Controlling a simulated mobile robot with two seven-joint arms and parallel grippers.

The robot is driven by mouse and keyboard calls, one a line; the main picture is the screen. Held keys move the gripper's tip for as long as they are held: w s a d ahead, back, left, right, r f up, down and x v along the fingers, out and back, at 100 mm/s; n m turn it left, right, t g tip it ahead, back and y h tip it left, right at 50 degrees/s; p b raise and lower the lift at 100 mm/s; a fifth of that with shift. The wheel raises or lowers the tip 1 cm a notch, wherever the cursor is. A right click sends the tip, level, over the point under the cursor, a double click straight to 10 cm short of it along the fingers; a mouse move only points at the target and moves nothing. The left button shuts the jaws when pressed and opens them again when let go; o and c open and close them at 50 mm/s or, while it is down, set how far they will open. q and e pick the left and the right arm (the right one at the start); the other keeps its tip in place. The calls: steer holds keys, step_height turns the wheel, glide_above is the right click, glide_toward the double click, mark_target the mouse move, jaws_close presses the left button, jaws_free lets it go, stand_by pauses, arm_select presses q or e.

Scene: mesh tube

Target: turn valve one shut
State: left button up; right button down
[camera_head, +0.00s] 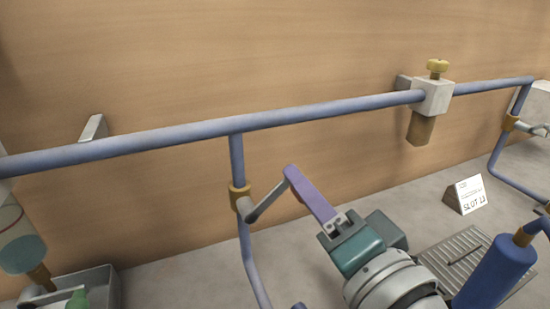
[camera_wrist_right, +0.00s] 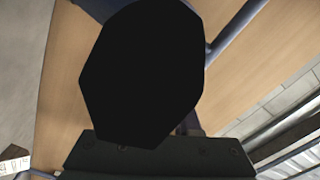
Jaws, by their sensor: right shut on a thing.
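A valve with a brass body (camera_head: 239,192) sits on the blue vertical pipe that drops from the long rail. Its grey lever arm (camera_head: 268,201) slants up to the right and ends at a purple handle (camera_head: 310,194). My right gripper (camera_head: 333,221) is shut on the lower end of the purple handle. In the right wrist view a black shape covers the middle, so the grip is hidden there. A second brass valve (camera_head: 509,123) with a grey lever sits on the right-hand pipe. No number shows on either valve. My left gripper is not in view.
The blue rail (camera_head: 330,108) crosses above my right gripper, carrying a white block (camera_head: 434,98) with a brass knob. A blue cylinder (camera_head: 497,272) and grated tray (camera_head: 465,247) stand right; a "SLOT" sign (camera_head: 467,195) is behind. A grey bin (camera_head: 106,286) is front left.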

arm_select(q)
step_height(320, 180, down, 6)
steer(key=b, duration=0.5)
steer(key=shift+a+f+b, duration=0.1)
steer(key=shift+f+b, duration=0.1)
steer(key=shift+b, duration=0.2)
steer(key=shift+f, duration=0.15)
arm_select(e)
steer(key=f+m, duration=0.1)
steer(key=m, duration=0.1)
steer(key=d+f+m, duration=0.1)
steer(key=f+m, duration=0.1)
steer(key=m, duration=0.1)
steer(key=f+m, duration=0.2)
steer(key=m, duration=0.1)
steer(key=shift+w+d, duration=0.25)
steer(key=shift+d, duration=0.1)
steer(key=c, duration=0.6)
jaws_free()
arm_select(q)
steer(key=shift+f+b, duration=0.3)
steer(key=shift+b, duration=0.2)
arm_select(e)
steer(key=v, duration=1)
